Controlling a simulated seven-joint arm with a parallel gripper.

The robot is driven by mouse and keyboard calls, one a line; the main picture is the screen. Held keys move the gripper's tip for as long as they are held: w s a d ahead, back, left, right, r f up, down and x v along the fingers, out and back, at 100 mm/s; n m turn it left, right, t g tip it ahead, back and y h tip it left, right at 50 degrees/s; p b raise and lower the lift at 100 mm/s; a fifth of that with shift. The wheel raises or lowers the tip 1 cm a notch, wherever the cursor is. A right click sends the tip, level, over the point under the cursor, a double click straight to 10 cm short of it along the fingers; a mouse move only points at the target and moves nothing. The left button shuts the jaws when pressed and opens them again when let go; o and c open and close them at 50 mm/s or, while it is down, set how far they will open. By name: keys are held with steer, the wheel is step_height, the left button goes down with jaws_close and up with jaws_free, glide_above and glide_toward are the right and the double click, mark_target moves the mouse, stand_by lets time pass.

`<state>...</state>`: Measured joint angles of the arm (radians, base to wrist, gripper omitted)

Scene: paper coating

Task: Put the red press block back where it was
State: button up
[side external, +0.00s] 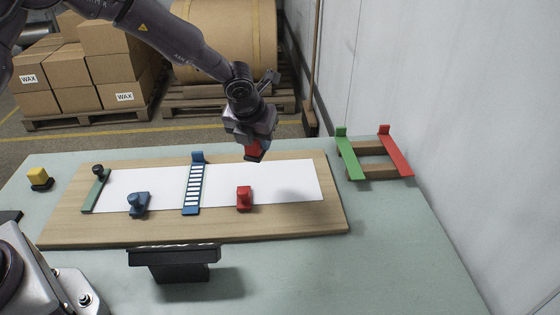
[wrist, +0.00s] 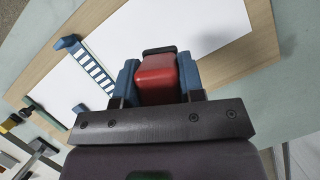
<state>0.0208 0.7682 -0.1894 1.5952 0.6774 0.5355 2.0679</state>
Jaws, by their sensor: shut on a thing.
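My gripper (side external: 252,141) is shut on a red block with a dark edge, the red press block (side external: 253,150), and holds it above the far side of the white paper. In the wrist view the red press block (wrist: 157,76) sits between the two blue finger pads of my gripper (wrist: 158,84). A second red piece (side external: 244,198) with a raised knob stands on the white paper (side external: 285,182), nearer the camera. The paper lies on a wooden board (side external: 335,213). The underside of the held block is hidden.
On the board are a blue slotted frame (side external: 193,184), a blue knobbed block (side external: 138,203) and a green bar (side external: 97,190). A yellow block (side external: 39,178) is at left. A stand with green and red bars (side external: 372,158) is at right. A black-topped fixture (side external: 175,256) stands in front.

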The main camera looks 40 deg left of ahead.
steer(key=w+f, duration=0.6)
steer(key=w, duration=0.1)
steer(key=shift+d+f, duration=0.35)
steer(key=shift+f, duration=0.05)
steer(key=shift+w+f, duration=0.1)
steer(key=shift+f, duration=1.5)
steer(key=shift+f, duration=0.1)
steer(key=o, duration=0.9)
steer(key=shift+f, duration=0.1)
